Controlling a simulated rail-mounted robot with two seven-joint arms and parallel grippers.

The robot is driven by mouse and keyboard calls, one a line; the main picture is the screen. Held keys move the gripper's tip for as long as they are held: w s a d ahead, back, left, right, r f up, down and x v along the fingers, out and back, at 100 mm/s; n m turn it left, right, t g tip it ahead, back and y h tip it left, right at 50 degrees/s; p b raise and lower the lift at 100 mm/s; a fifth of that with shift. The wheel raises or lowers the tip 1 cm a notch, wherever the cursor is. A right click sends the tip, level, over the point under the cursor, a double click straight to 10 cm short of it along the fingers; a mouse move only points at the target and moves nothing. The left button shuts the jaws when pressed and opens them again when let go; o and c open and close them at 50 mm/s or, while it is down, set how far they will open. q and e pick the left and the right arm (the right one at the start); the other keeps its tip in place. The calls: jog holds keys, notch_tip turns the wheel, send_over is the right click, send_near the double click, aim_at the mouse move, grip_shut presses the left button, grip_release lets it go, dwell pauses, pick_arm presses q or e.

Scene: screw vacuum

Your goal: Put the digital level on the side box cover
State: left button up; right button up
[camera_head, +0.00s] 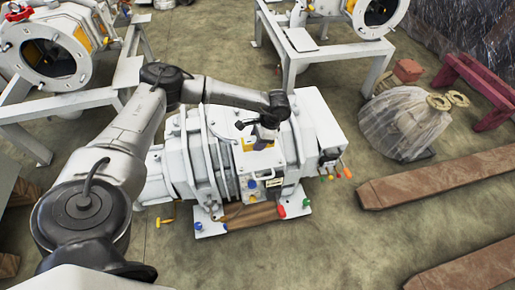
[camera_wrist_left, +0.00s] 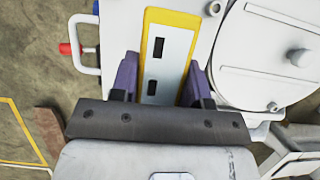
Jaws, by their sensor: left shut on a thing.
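The digital level is a long pale bar with yellow edges and dark slots; it lies between my left gripper's purple fingers in the left wrist view, where the level (camera_wrist_left: 168,58) points away from me. My left gripper (camera_wrist_left: 160,85) is shut on it. In the head view my left gripper (camera_head: 264,136) hangs over the white screw vacuum machine (camera_head: 225,150), with a bit of the yellow level (camera_head: 259,145) showing under it. A white box face (camera_head: 263,168) of the machine lies just below. I cannot tell whether the level touches it. My right gripper is out of view.
A round white cover with a knob (camera_wrist_left: 285,50) is right of the level in the left wrist view. A white handle (camera_wrist_left: 85,45) is at the left. Coloured-handled tools (camera_head: 335,175) stick out at the machine's right. Brown beams (camera_head: 440,178) lie on the floor.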

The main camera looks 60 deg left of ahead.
pick_arm(q)
notch_tip(320, 180, down, 3)
jog(key=shift+f+b, duration=0.15)
jog(key=shift+b, duration=0.95)
jog(key=shift+d+f, duration=0.1)
jog(key=shift+f, duration=0.15)
jog(key=shift+f, duration=0.2)
jog(key=o, duration=1)
jog(key=shift+o, duration=0.2)
